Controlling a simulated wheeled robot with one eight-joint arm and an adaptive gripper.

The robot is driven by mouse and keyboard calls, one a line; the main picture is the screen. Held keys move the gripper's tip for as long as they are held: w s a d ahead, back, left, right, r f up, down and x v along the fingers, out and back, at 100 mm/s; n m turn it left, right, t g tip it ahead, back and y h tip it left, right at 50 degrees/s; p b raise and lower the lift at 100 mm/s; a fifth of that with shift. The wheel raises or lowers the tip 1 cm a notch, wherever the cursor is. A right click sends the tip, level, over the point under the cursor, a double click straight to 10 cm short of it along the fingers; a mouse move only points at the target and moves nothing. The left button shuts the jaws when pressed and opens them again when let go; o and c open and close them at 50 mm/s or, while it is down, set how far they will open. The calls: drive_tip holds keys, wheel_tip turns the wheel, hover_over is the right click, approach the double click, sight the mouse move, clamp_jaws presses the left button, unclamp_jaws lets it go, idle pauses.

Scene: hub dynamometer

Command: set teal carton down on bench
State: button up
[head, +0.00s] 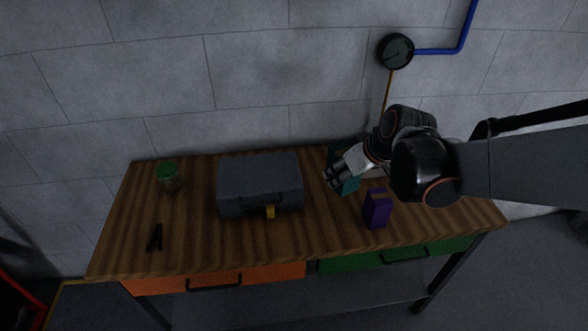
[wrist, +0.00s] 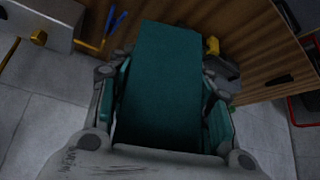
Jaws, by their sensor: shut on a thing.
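The teal carton (wrist: 162,85) fills the middle of the wrist view, between the two fingers of my gripper (wrist: 160,105). My gripper is shut on it. In the head view the carton (head: 347,181) is partly hidden behind my gripper (head: 338,178), over the right part of the wooden bench (head: 330,240). I cannot tell whether the carton's base touches the bench top.
A purple carton (head: 377,208) stands just right of and in front of my gripper. A dark grey case (head: 260,182) with a yellow latch lies to the left. A green-lidded jar (head: 168,177) and a small black tool (head: 154,237) are farther left. The bench front between them is clear.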

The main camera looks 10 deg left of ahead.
wheel_tip(320, 180, down, 19)
drive_tip(key=b, duration=0.6)
drive_tip(key=shift+f+b, duration=0.1)
drive_tip(key=shift+b, duration=0.2)
drive_tip(key=shift+f, duration=0.1)
drive_tip(key=o, duration=1.1)
